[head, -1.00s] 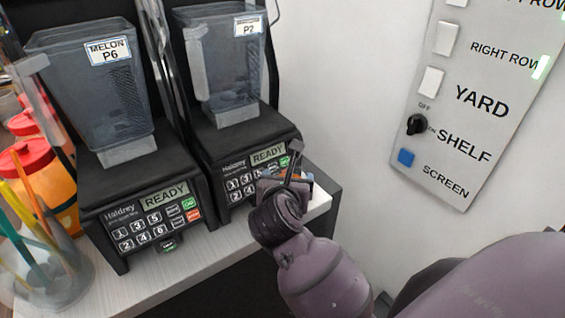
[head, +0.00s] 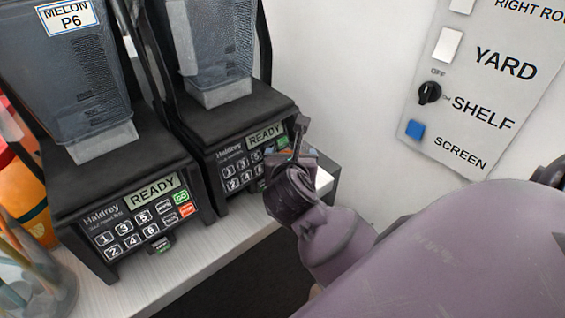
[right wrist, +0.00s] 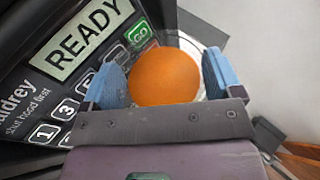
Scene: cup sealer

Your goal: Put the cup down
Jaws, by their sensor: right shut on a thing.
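The cup (right wrist: 193,45) is clear with a round orange surface (right wrist: 165,78) filling its inside, seen from above in the right wrist view. My right gripper (right wrist: 165,82) has its blue-padded fingers on both sides of the cup and is shut on it. In the head view my right gripper (head: 290,154) is in front of the right blender's keypad, over the counter's right end. The cup is mostly hidden there behind the gripper. Whether its base touches the counter cannot be told. My left gripper is not in view.
Two black blenders stand on the pale counter (head: 190,267), the left one (head: 140,195) marked MELON P6 and the right one (head: 235,135) close by the gripper. A wall panel (head: 470,95) with switches is at the right. A clear holder with straws (head: 35,285) is at the lower left.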

